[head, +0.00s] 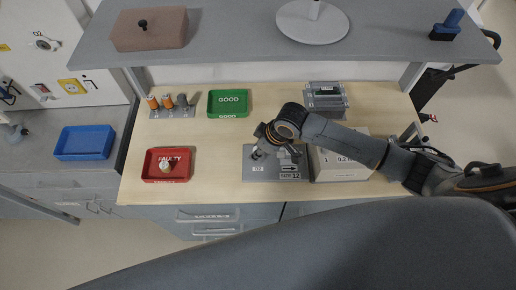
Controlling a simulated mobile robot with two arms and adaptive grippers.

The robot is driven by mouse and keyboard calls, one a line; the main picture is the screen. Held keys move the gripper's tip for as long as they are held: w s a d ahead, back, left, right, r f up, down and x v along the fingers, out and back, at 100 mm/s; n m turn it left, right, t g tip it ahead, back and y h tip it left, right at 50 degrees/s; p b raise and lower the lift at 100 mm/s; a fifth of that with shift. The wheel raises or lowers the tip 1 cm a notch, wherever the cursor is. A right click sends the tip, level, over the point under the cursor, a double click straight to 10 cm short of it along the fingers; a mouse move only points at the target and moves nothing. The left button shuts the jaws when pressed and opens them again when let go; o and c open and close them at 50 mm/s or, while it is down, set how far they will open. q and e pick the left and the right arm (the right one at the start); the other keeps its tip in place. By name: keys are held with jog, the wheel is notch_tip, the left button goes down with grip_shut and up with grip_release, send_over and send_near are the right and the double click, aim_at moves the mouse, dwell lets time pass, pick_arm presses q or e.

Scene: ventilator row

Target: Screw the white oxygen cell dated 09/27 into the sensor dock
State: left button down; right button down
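A grey plate (262,174) with an O2 label and a "12" label lies at the front middle of the table; I take it to be the sensor dock. My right gripper (259,152) is low over its back left part and hides much of it. Whether its fingers are open, or hold a cell, is too small to tell. A small whitish cell-like piece (165,166) sits in the red FAULTY tray (149,172). A rack (159,114) at the back left holds several orange and grey pieces. No 09/27 date is readable. My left gripper is not in view.
The green GOOD tray (229,115) looks empty. A white box (344,174) stands right of the plate, under my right arm. A grey device (326,98) is behind it. A grey shelf (230,40) overhangs the back. The table between the trays and plate is clear.

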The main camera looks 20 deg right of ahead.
jog(key=m, duration=0.2)
jog(key=m+h, duration=0.1)
jog(key=m, duration=0.1)
jog(key=shift+s+f+t, duration=0.15)
jog(key=shift+t, duration=0.25)
jog(key=shift+s+a+m+h, duration=0.15)
jog(key=shift+m+h, duration=0.25)
jog(key=shift+m, duration=0.6)
jog(key=m, duration=0.2)
jog(key=m+h, duration=0.1)
jog(key=m, duration=0.1)
jog(key=shift+t+h, duration=0.3)
jog(key=shift+f, duration=0.15)
